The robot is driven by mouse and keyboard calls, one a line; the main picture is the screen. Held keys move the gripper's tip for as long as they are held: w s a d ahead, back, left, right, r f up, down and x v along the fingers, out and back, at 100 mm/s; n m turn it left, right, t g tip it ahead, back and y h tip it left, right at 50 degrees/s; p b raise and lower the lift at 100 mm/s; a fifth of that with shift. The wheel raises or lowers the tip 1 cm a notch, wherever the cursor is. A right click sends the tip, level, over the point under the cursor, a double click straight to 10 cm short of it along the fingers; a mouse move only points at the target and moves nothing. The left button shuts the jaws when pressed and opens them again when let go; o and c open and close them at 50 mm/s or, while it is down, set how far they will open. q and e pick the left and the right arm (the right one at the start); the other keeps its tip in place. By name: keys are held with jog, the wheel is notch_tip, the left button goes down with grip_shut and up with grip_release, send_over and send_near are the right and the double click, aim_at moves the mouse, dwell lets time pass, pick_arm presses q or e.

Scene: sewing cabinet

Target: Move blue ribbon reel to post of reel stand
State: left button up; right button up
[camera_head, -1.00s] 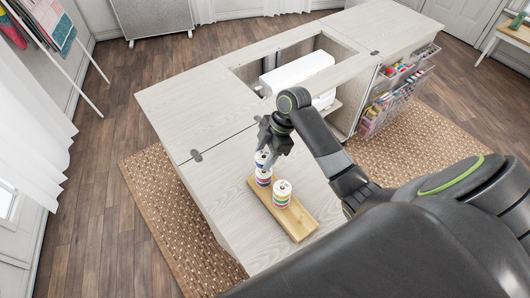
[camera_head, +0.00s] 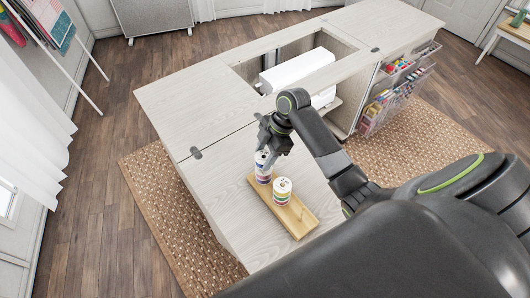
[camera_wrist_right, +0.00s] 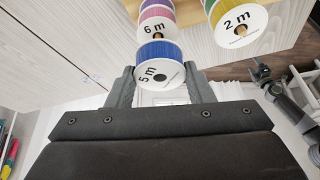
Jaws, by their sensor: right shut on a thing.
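The blue ribbon reel (camera_wrist_right: 158,54), with a white face marked "5 m", is between the fingers of my right gripper (camera_wrist_right: 161,88) in the right wrist view. The right gripper is shut on it. In the head view the right gripper (camera_head: 268,150) is over the back-left end of the wooden reel stand (camera_head: 299,226). The reel's white top (camera_head: 262,156) shows there, close above a stack of reels (camera_head: 264,177). The reel's hole looks dark; I cannot tell whether the post is inside.
A second reel stack (camera_head: 282,192) stands on the stand's other post; its top reel is marked "2 m" (camera_wrist_right: 237,23). The stand lies on the pale cabinet top (camera_head: 215,215). A white machine (camera_head: 300,72) sits in the cabinet opening behind. The front-right end of the stand is bare.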

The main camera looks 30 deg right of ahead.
jog(key=shift+f+b, duration=0.5)
jog(key=shift+f, duration=0.65)
jog(key=o, duration=1)
jog(key=b+v, duration=0.1)
jog(key=v, duration=1.6)
jog(key=shift+d+r+b, duration=0.1)
jog(key=shift+r+b, duration=0.15)
jog(key=shift+b, duration=0.05)
